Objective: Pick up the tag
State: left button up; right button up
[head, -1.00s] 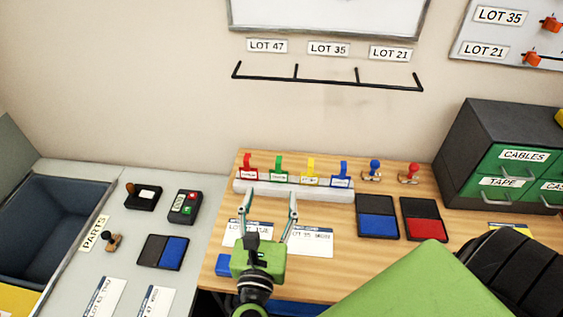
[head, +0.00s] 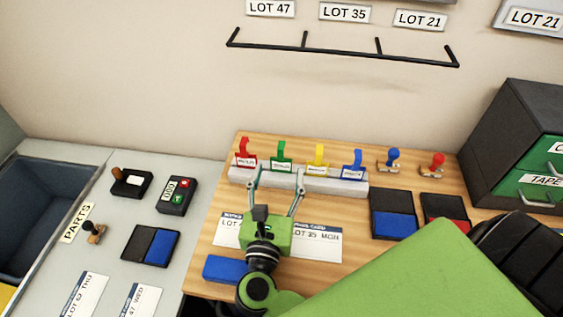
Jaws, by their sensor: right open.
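Several tags stand in a row in a pale grey rack on the wooden desk: a red tag (head: 245,153), a green tag (head: 281,157), a yellow tag (head: 318,160) and a blue tag (head: 354,165). Each has a white label and an upright hooked top. The rack (head: 340,187) is partly behind my right gripper (head: 276,178). That gripper is open, with its two thin fingers apart at the rack's front edge, below the green tag. My left gripper is not in view.
Two cards (head: 318,248) lie under and beside my gripper, with a blue block (head: 228,269) nearby. Ink pads (head: 394,224) and stamps (head: 392,160) sit right of the rack. A black rail (head: 340,47) is on the wall. A drawer cabinet (head: 500,150) stands at right.

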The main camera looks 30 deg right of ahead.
aim_at(280, 161)
jog(key=p+x, duration=0.2)
jog(key=x, duration=0.1)
jog(key=p+x, duration=0.1)
jog(key=x, duration=0.1)
jog(key=shift+w+r, duration=0.1)
jog(key=shift+r, duration=0.25)
jog(key=shift+w+d+f, duration=0.2)
jog(key=shift+w, duration=0.05)
jog(key=c, duration=0.9)
